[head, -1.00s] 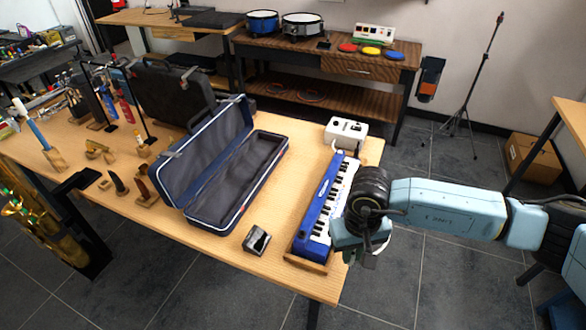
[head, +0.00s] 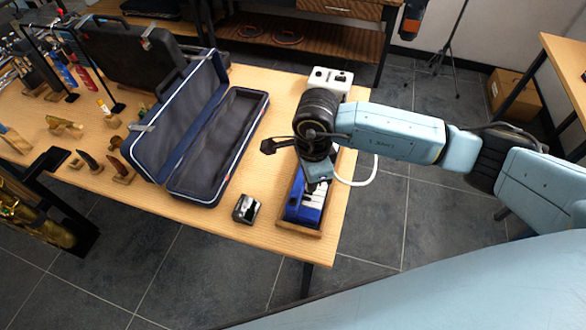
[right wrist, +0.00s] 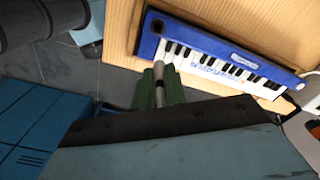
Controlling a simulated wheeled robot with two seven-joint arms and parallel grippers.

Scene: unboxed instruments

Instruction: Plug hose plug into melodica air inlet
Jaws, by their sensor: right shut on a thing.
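The blue melodica (head: 306,208) with white and black keys lies in a wooden tray near the table's right edge; my right arm covers its far part. It fills the upper right of the right wrist view (right wrist: 200,46). My right gripper (head: 318,182) is above the melodica. In the right wrist view its green fingers (right wrist: 158,82) are shut on a small grey cylinder, the hose plug (right wrist: 159,74). The plug appears apart from the melodica's near short end. A white hose (head: 366,172) loops out on the right of my gripper. I cannot make out the air inlet clearly.
A white box (head: 328,80) with dark knobs stands behind the melodica. An open blue case (head: 216,188) and a small black-and-silver box (head: 246,209) are to its left. The wooden tray (head: 300,237) has a raised rim. The table's right edge is close.

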